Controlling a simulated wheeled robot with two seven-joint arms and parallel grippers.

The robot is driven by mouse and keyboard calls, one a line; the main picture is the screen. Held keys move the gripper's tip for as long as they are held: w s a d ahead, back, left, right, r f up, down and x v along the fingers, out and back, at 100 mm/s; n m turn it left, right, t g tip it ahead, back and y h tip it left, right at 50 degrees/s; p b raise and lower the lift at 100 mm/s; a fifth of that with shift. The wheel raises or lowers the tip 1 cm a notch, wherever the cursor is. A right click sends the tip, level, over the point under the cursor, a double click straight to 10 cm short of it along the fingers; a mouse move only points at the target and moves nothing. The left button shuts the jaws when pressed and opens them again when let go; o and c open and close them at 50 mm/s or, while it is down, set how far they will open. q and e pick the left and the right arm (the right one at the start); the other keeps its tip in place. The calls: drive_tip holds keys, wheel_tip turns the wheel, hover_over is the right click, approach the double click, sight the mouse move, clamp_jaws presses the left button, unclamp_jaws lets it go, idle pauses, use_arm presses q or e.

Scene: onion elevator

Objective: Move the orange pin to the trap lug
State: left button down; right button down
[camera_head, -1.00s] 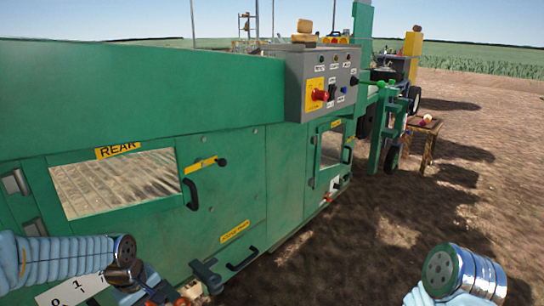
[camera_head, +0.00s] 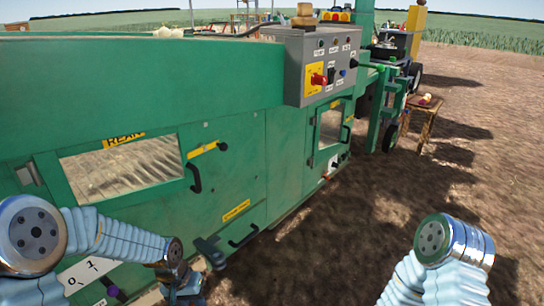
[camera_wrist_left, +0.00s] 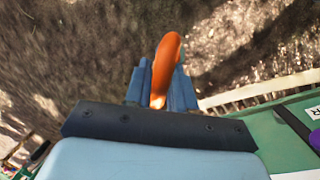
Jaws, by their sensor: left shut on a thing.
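The orange pin (camera_wrist_left: 168,52) shows in the left wrist view as a curved orange piece. In the head view my left gripper (camera_head: 186,288) is partly visible at the bottom edge, in front of the green machine, and the pin cannot be made out there. I cannot single out the trap lug. A dark latch (camera_head: 210,252) and a black handle (camera_head: 244,237) sit low on the machine's side. My right gripper is out of view.
The green machine (camera_head: 240,180) fills the left and middle, with a window, handles and yellow labels. A grey control box (camera_head: 322,66) juts from its top. A small wooden table (camera_head: 424,118) stands at the right. Bare soil (camera_head: 350,240) lies open along the machine's right side.

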use_arm(q)
drive_tip(key=shift+r, duration=0.1)
